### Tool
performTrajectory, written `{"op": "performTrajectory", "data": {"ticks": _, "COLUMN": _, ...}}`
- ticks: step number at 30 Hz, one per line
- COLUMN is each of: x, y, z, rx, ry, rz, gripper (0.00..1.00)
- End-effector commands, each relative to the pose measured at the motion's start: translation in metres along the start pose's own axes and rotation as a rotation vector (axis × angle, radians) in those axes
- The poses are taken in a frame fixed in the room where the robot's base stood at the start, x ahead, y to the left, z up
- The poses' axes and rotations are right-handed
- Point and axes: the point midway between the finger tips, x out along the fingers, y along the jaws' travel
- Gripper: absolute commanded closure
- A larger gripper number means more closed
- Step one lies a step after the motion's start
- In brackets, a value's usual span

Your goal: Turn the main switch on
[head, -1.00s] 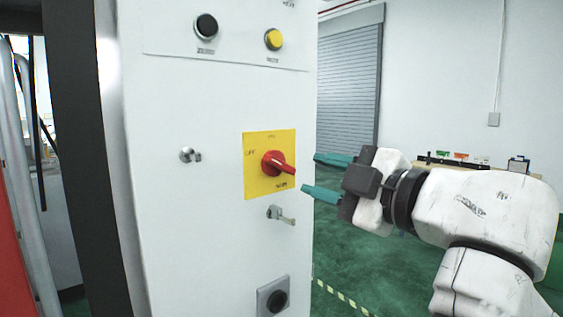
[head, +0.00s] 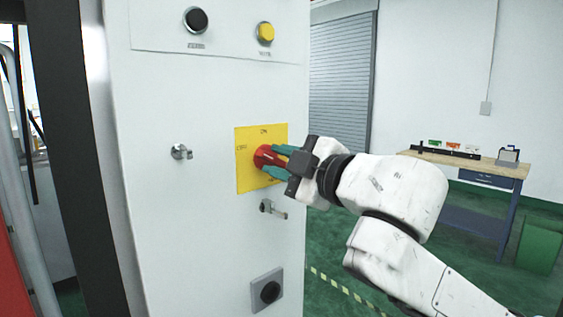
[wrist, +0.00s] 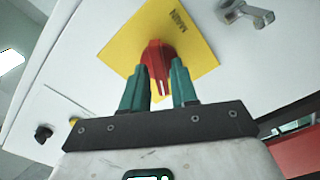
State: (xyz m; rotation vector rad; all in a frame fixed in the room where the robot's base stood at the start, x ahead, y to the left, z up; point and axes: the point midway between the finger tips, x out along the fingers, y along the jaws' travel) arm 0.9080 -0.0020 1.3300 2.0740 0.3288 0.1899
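The main switch is a red rotary knob (head: 261,157) on a yellow plate (head: 244,176) on the white cabinet front. The plate has OFF lettering at the left and ON lettering at the top. My gripper (head: 279,160) reaches the switch from the right, its teal fingers on either side of the handle. In the wrist view the red handle (wrist: 157,56) with its white line sits between the two fingertips (wrist: 160,75). The fingers look close against it and partly hide it.
A small metal latch (head: 268,208) sits just below the plate, close under my gripper; another (head: 181,152) is to the left. A black button (head: 196,20) and a yellow button (head: 265,32) are above. A workbench (head: 468,162) stands well behind at right.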

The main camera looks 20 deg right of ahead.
Motion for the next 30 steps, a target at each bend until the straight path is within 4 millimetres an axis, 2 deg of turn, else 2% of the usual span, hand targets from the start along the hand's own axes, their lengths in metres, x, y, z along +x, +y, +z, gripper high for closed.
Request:
{"op": "performTrajectory", "data": {"ticks": 1, "x": -0.0001, "y": 0.0000, "z": 0.0000, "rx": 0.000, "ry": 0.000, "rz": 0.000, "gripper": 0.77}}
{"op": "performTrajectory", "data": {"ticks": 9, "x": -0.0001, "y": -0.0001, "z": 0.0000, "rx": 0.000, "ry": 0.000, "rz": 0.000, "gripper": 1.00}}
{"op": "performTrajectory", "data": {"ticks": 22, "x": 0.0002, "y": -0.0010, "z": -0.0003, "rx": 0.035, "ry": 0.001, "rz": -0.002, "gripper": 1.00}}
{"op": "performTrajectory", "data": {"ticks": 30, "x": 0.0005, "y": -0.0007, "z": -0.0004, "rx": 0.191, "ry": 0.001, "rz": -0.003, "gripper": 1.00}}
